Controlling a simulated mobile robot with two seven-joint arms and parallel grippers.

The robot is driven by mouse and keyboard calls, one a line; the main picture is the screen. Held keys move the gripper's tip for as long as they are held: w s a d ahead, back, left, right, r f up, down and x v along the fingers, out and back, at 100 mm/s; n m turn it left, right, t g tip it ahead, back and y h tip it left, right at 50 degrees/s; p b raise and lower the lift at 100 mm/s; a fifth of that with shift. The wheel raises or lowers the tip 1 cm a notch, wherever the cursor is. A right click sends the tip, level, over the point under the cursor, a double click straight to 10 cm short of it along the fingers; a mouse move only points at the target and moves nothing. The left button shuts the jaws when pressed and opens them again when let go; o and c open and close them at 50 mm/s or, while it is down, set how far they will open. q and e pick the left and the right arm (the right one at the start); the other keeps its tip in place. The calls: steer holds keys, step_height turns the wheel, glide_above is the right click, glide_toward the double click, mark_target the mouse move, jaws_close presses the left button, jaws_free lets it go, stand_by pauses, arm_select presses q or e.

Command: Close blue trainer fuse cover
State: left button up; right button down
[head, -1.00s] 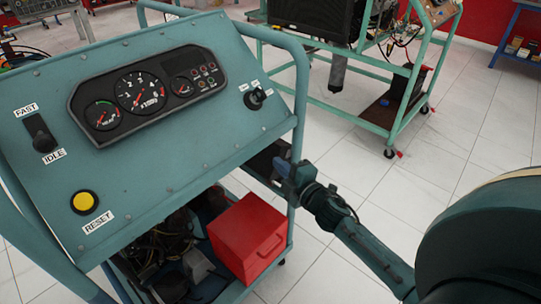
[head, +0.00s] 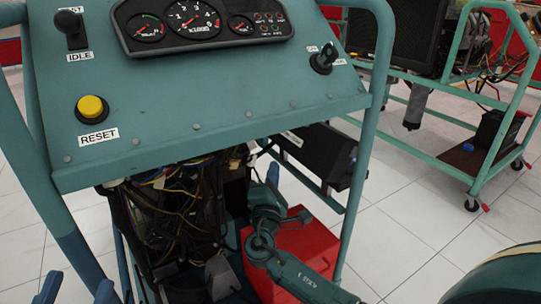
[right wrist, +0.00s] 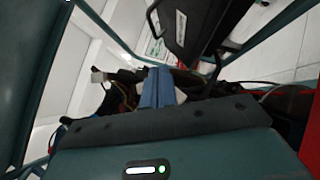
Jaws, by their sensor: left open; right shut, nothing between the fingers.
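The blue trainer (head: 230,115) fills the left and middle of the head view, its gauge panel tilted toward me. A black box (head: 322,160) with a pale label strip is on its right side, below the panel. It looks like the fuse box; I cannot tell how its cover stands. In the right wrist view the black box (right wrist: 185,28) is at the top. My right gripper (head: 272,174) is left of the box, under the panel near the wiring. Its blue fingers (right wrist: 156,86) are shut and empty. My left gripper (head: 79,287) is open at the lower left.
A red box (head: 300,243) sits low in the trainer, behind my right forearm. Loose wiring (head: 170,215) hangs under the panel. The trainer's right frame tube (head: 365,160) stands beside the black box. A green trainer (head: 440,165) stands at the back right, with clear tiled floor between.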

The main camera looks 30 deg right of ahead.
mark_target(294, 132)
arm_select(q)
steer(key=shift+s+a+r+m+h+b, duration=0.1)
steer(key=shift+s+r+m+h+b, duration=0.15)
steer(key=shift+r+m+h+b, duration=0.85)
steer(key=shift+s+a+r+m+h+b, duration=0.15)
steer(key=shift+r+m+h+b, duration=0.55)
steer(key=shift+m+h, duration=0.7)
arm_select(e)
steer(key=w+d+r, duration=0.5)
steer(key=w+d, duration=0.2)
steer(key=d, duration=0.1)
steer(key=shift+w+d+r+h, duration=0.25)
steer(key=shift+w+r+h, duration=0.05)
steer(key=shift+w+r, duration=0.1)
arm_select(q)
steer(key=shift+r+p, duration=0.3)
arm_select(e)
steer(key=shift+r, duration=0.1)
